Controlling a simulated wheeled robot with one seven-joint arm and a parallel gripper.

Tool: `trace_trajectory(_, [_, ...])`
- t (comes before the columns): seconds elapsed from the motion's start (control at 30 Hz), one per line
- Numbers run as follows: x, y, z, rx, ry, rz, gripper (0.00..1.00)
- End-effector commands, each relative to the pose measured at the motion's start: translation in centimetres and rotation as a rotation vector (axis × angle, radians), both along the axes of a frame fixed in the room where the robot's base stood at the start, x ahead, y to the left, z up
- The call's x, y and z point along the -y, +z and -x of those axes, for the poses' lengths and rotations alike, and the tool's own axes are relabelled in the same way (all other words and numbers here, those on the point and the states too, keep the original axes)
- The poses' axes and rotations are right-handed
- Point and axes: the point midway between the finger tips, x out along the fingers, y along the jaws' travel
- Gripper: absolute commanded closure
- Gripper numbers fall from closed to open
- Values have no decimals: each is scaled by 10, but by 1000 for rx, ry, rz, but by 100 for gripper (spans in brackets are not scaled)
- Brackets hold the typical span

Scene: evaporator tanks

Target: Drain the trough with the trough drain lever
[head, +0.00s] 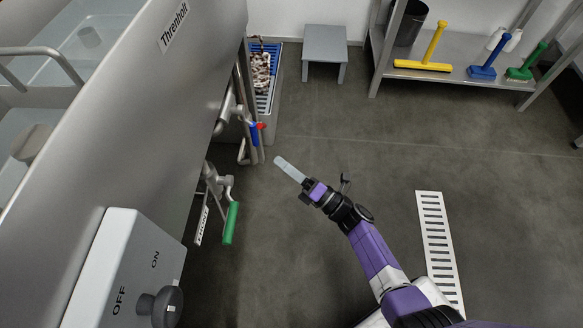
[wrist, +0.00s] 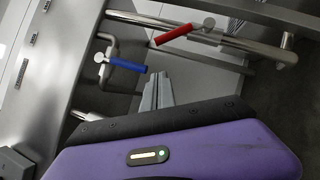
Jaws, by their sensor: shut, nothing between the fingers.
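A steel tank (head: 150,110) marked "Threnholt" fills the left of the head view, with pipes and valves along its lower side. Farther back are a blue lever (head: 254,134) and a red lever (head: 262,126). In the wrist view the red lever (wrist: 174,35) sits on a steel pipe and the blue lever (wrist: 127,65) on a bent pipe. I cannot tell which lever is the trough drain. My gripper (head: 289,169) is shut and empty, apart from all levers; its fingers (wrist: 158,92) point toward the red and blue ones.
A white box with an ON/OFF knob (head: 167,304) stands at the front left. A grey stool (head: 325,43) and a shelf (head: 455,75) with yellow, blue and green tools stand at the back. A floor grate (head: 438,245) lies right. The floor between is clear.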

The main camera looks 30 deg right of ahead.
Motion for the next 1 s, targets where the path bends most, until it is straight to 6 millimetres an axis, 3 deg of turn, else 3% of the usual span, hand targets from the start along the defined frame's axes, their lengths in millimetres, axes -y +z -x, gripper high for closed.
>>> trace_trajectory(0.27, [-21, 14, -49, 2, 2, 1, 100])
trace_trajectory(0.4, [-11, 25, -65, 2, -1, 0, 100])
trace_trajectory(0.6, [-6, 31, -76, -1, 0, -1, 100])
trace_trajectory(1.0, [-5, 33, -77, -3, 0, -1, 100])
